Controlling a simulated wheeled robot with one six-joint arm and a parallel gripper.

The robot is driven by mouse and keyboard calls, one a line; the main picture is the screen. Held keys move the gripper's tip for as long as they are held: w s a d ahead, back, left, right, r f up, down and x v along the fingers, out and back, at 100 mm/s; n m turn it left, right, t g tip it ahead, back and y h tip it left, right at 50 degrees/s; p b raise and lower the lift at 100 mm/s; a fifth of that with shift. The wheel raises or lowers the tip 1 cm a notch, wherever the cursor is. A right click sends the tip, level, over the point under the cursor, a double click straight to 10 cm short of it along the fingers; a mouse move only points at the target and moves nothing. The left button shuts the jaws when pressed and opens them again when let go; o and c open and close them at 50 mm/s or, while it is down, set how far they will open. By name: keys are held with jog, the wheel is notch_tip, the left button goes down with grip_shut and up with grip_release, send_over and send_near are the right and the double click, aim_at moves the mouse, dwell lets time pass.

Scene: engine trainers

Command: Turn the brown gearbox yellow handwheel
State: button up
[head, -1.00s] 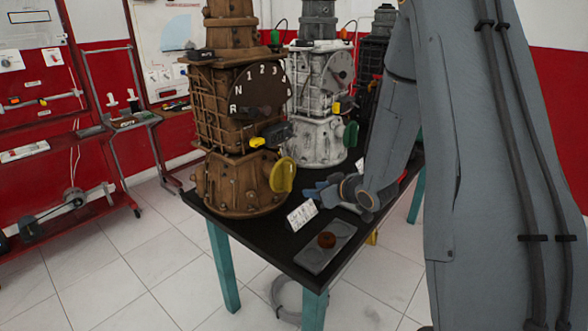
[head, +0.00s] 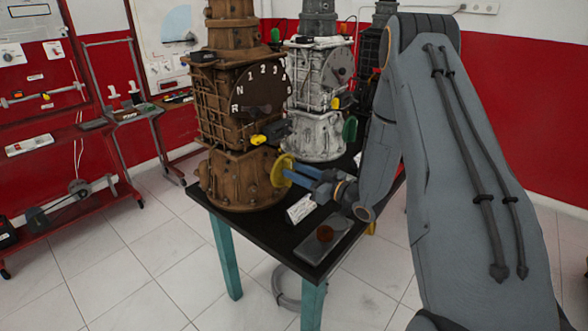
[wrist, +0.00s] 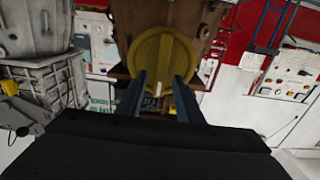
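The brown gearbox (head: 222,130) stands on the black table (head: 266,238), and it also shows in the wrist view (wrist: 190,18). Its yellow handwheel (head: 281,171) sits low on its right side. In the wrist view the handwheel (wrist: 161,60) faces the camera as a round disc with a raised bar across it. My gripper (head: 288,176) points at the wheel. In the wrist view its two blue fingers (wrist: 159,84) are apart, one toward each side of the lower wheel. The fingertips reach the wheel's face or rim; whether they touch it I cannot tell.
A white gearbox (head: 318,100) with a green handwheel (head: 350,129) stands behind, and a dark gearbox (head: 372,65) beyond it.

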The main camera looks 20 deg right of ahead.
jog(key=shift+w+a, duration=0.4)
jog(key=shift+w, duration=0.1)
grip_shut()
jog(key=shift+m, duration=0.4)
jog(key=m, duration=0.6)
jog(key=d+f+m, duration=0.1)
jog(key=m, duration=0.6)
jog(key=w+f+m, duration=0.1)
jog(key=m, duration=0.5)
jog(key=shift+w+d+f+m, duration=0.1)
jog(key=shift+d+m, duration=0.2)
